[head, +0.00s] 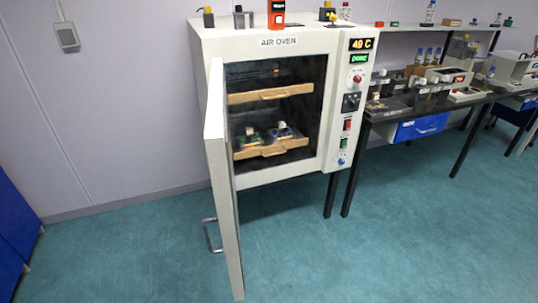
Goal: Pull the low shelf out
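The low shelf (271,150) is a light wooden board with a handle at its front edge, inside the open air oven (344,60). Small items, some green and some blue, stand on it towards the back. Its front edge lies near the plane of the oven opening. A second wooden shelf (271,93) with a similar handle is above it. The oven door (223,190) stands open, swung towards me on the left side of the opening. Neither of my grippers shows in the head view.
A red device (276,14) and several small items stand on top of the oven. A black table (385,116) with lab equipment and a blue drawer (420,127) stands to the right. A blue cabinet (14,225) is at the far left. The green floor (330,255) in front is clear.

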